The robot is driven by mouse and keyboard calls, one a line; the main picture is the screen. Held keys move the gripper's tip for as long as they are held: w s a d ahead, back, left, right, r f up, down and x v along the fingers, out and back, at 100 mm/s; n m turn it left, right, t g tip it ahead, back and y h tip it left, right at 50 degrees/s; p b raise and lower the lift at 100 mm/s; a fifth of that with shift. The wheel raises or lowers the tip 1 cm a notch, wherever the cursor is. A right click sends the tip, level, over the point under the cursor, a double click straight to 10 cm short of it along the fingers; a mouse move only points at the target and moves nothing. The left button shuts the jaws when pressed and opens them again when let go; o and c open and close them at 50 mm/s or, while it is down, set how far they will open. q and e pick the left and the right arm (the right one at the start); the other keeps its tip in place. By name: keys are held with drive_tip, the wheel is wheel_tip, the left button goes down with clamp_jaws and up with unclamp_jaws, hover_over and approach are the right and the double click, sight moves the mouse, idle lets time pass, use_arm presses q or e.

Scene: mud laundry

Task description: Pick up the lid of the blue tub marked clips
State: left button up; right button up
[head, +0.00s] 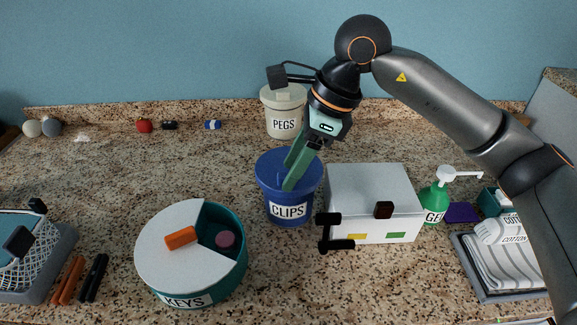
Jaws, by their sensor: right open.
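The blue tub (290,210) marked CLIPS stands upright in the middle of the counter, with its blue lid (268,168) on top. My right gripper (288,176) reaches down from the upper right, with its green fingers over the lid. The fingers are open and cover part of the lid's middle. I cannot tell whether they touch the lid, and any knob there is mostly hidden. My left gripper does not show.
A white box (370,190) stands close to the tub's right. The round KEYS container (170,245) is at front left, and the PEGS tub (283,122) stands behind. A green GEL bottle (433,205) and a towel tray (475,283) are at right.

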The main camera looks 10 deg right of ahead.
drive_tip(key=shift+a+f, duration=0.15)
drive_tip(key=shift+f, duration=0.25)
clamp_jaws()
idle(0.4)
